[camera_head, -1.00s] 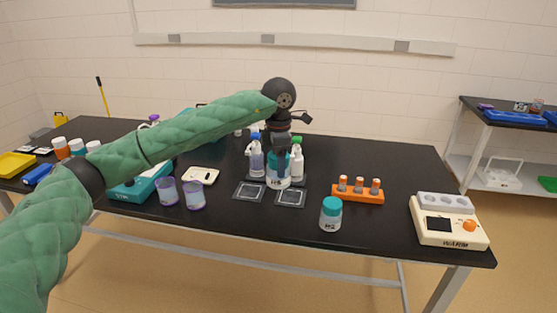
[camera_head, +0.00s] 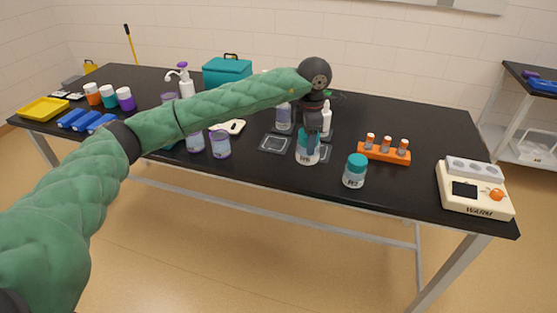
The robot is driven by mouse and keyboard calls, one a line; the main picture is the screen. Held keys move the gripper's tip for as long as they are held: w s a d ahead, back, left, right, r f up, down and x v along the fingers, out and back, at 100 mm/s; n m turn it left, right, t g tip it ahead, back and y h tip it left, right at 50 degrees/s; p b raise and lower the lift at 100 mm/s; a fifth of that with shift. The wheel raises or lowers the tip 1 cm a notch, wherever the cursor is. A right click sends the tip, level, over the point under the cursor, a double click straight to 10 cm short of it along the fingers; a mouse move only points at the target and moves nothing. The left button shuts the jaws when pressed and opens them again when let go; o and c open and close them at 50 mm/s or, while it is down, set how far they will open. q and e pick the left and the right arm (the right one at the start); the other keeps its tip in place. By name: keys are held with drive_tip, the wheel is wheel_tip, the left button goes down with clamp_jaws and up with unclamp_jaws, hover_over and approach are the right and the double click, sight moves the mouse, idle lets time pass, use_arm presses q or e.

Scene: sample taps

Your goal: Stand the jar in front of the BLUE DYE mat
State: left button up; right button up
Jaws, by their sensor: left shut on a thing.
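My left gripper (camera_head: 313,132) is shut on a white jar (camera_head: 307,157) with a teal lid and a dark label. It holds the jar upright at the two dark square mats, and I cannot tell if the jar touches the table. The left mat (camera_head: 275,144) shows mostly clear. The right mat (camera_head: 326,153) is partly hidden behind the jar. The writing on the mats is too small to read, so I cannot tell which is BLUE DYE. A second teal-lidded jar (camera_head: 354,172) stands to the right. My right gripper is not in view.
Pump bottles (camera_head: 284,116) stand behind the mats. An orange rack (camera_head: 384,153) with small vials and a cream device (camera_head: 474,190) are to the right. Two purple-rimmed cups (camera_head: 220,146) stand to the left. The table's front edge is close to the second jar.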

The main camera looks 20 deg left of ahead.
use_arm(q)
drive_tip(key=shift+s+d+f, duration=0.1)
drive_tip(key=shift+d+f, duration=0.3)
drive_tip(key=shift+f, duration=0.45)
drive_tip(key=shift+w+a+r, duration=0.95)
drive_tip(key=shift+a+r, duration=0.05)
drive_tip(key=shift+a, duration=0.15)
drive_tip(key=shift+a+f, duration=0.1)
drive_tip(key=shift+a, duration=0.3)
drive_tip(key=shift+w+a+f+p, duration=0.5)
drive_tip(key=shift+a+f+p, duration=0.7)
drive_tip(key=shift+a+f, duration=0.6)
drive_tip(key=shift+w+a+f+p, duration=0.45)
drive_tip(key=shift+a+f+p, duration=0.7)
drive_tip(key=shift+a+f, duration=0.55)
drive_tip(key=shift+w+a+f+p, duration=0.5)
drive_tip(key=shift+a+f+p, duration=0.7)
drive_tip(key=shift+a+f, duration=0.6)
drive_tip(key=shift+d, duration=0.1)
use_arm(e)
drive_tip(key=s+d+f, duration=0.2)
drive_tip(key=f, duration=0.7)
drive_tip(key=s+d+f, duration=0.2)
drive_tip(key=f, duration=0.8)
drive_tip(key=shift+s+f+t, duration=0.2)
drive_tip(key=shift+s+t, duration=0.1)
